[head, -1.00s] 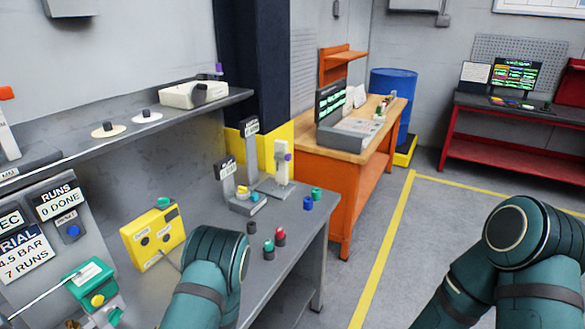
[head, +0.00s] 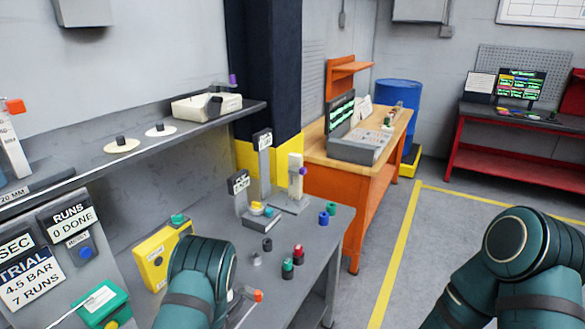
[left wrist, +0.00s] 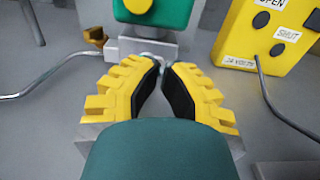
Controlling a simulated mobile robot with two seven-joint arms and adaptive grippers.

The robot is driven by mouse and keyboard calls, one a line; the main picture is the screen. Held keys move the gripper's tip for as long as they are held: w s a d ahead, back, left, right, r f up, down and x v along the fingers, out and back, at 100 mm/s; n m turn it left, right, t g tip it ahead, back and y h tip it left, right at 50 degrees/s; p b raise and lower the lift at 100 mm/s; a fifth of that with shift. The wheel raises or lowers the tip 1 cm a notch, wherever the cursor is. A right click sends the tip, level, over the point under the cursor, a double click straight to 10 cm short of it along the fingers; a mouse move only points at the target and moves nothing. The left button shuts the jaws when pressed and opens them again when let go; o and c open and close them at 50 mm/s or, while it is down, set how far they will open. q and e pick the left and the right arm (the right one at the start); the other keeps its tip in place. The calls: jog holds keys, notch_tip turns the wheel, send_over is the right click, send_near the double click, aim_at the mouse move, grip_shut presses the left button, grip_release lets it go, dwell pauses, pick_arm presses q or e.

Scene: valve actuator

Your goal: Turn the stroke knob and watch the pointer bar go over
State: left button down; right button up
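A green valve unit (head: 103,303) with a white label sits low on the left of the bench. In the left wrist view the green unit (left wrist: 150,20) has a round yellow knob (left wrist: 138,5) and stands on a grey block. I cannot tell which part is the stroke knob or the pointer bar. My left gripper (left wrist: 160,65) is at the foot of this unit, its two yellow-and-black fingertips close together beside a small grey metal part (left wrist: 152,60). I cannot tell whether they grip it. In the head view my left arm hides its gripper. My right gripper is out of view.
A yellow box (head: 158,262) with dark buttons stands beside my left arm. An orange-tipped lever (head: 257,296) shows to its right. Several small coloured knobs stand on the grey bench (head: 325,262). Signs post 0 runs done and 4.5 bar. Floor to the right is clear.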

pick_arm(q)
jog(key=shift+x, duration=2.1)
jog(key=shift+s+f+b, duration=0.25)
jog(key=shift+f+b, duration=0.15)
jog(key=shift+f, duration=0.1)
